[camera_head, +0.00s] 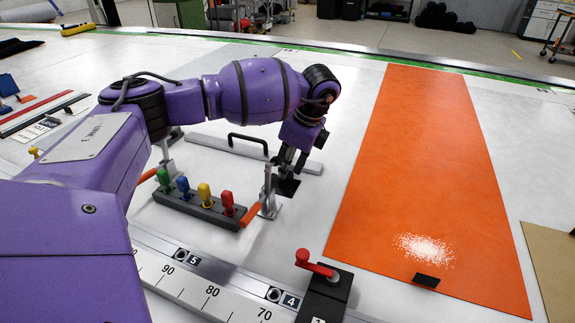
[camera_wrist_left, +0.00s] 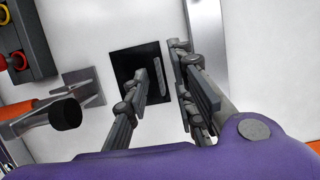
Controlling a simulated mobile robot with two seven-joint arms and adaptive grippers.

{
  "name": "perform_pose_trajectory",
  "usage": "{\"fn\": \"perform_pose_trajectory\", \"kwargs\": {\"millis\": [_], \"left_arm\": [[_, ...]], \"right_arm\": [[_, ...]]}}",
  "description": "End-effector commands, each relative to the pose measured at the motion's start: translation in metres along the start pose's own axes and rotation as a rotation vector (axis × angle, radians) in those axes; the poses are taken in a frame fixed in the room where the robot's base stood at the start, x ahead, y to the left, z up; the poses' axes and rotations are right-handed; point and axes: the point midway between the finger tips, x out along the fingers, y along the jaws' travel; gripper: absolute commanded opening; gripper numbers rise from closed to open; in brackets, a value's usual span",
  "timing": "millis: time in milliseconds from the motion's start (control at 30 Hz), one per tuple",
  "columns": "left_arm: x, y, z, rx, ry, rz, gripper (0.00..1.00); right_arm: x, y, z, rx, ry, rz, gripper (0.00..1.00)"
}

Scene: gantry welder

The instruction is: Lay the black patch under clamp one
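The black patch (camera_head: 289,188) lies flat on the white table under my left gripper (camera_head: 290,168). In the left wrist view, the patch (camera_wrist_left: 128,62) is a dark square with a raised grey strip on it. My left gripper (camera_wrist_left: 159,66) is open there, one finger over the patch and the other beyond its right edge, with the strip between them. Clamp one (camera_head: 325,290) is a black block with a red handle and a partly visible "1" at the bottom of the head view, in front of and apart from the patch. My right gripper is out of view.
A rack with several coloured handles (camera_head: 199,207) and a toggle clamp (camera_head: 268,197) stand close left of the patch. A bar with a black handle (camera_head: 248,150) lies behind. The orange sheet (camera_head: 420,170), with a white speckled spot and small black piece (camera_head: 426,281), lies right.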

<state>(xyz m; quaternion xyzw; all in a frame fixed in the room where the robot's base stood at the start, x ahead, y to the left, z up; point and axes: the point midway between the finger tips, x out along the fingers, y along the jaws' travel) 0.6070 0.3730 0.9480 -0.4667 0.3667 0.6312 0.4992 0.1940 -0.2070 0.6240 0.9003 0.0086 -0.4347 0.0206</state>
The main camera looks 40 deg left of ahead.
Motion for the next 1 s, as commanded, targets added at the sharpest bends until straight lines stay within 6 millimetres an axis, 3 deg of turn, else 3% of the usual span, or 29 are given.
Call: {"fn": "perform_pose_trajectory", "kwargs": {"millis": [167,700,1000], "left_arm": [[-0.009,-0.001,0.001,0.0,0.001,-0.003,0.23],[-0.111,-0.001,0.001,0.0,0.001,-0.001,0.23],[-0.123,0.0,0.001,0.0,-0.001,0.0,0.23]], "right_arm": [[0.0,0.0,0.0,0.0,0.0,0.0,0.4],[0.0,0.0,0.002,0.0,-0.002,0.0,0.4],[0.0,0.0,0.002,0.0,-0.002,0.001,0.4]]}}
